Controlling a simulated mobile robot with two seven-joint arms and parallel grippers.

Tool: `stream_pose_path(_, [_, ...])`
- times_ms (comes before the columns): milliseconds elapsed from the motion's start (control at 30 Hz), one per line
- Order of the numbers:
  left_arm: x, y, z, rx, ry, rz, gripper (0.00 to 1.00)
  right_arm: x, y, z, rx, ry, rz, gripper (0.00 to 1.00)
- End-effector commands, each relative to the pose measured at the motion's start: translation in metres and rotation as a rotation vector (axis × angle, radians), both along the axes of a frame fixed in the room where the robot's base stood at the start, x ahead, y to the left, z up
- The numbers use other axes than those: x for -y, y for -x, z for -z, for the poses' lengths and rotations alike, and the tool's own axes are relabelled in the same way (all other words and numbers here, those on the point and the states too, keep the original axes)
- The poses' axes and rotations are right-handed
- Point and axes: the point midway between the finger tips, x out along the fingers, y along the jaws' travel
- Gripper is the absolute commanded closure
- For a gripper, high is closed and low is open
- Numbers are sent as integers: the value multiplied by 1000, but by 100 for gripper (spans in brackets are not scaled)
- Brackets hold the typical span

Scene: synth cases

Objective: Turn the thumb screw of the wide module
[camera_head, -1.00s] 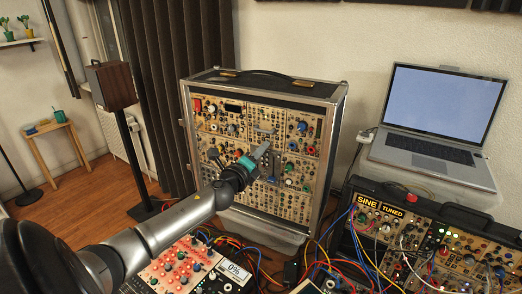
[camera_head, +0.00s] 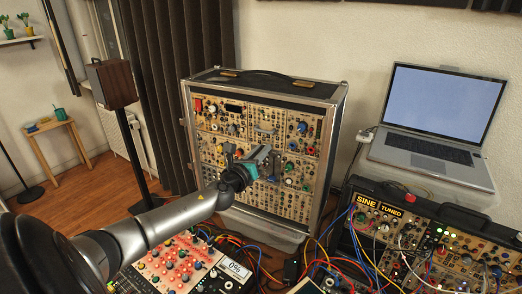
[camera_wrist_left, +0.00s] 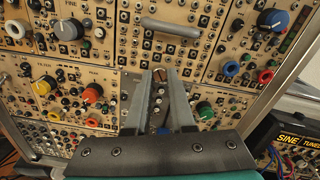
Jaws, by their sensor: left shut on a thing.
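My left gripper (camera_head: 267,153) reaches the front of the upright case of modules (camera_head: 338,120). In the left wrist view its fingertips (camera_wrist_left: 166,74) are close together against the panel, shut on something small. This is at the place of a thumb screw, but the fingers hide it and I cannot make out its shape. A grey panel with a row of small knobs (camera_wrist_left: 157,103) shows between the fingers. A wide panel with a grey handle (camera_wrist_left: 170,27) lies just above the tips. I cannot tell which panel is the wide module. My right gripper is not in view.
Knobs stand out around the fingers: an orange-red one (camera_wrist_left: 92,94) left, a green one (camera_wrist_left: 205,110) right and a large blue one (camera_wrist_left: 272,19) upper right. A second rack (camera_head: 440,240) with cables and a laptop (camera_head: 430,120) stand to the right. Loose cables lie below.

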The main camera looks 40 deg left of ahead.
Motion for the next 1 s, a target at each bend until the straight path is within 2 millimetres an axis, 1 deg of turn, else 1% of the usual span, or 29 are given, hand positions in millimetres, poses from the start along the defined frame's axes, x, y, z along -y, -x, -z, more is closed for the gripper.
stream_pose_path(200, [0,0,0,-9,-37,0,100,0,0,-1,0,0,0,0])
stream_pose_path(600, [0,0,0,-10,-41,0,100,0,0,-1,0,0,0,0])
stream_pose_path(633, [0,0,0,-10,-41,0,76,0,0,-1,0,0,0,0])
stream_pose_path(800, [0,0,0,-10,-40,0,57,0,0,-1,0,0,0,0])
stream_pose_path(900, [0,0,0,-10,-40,0,47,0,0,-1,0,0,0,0])
stream_pose_path(1000, [0,0,0,-10,-40,0,47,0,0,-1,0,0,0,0])
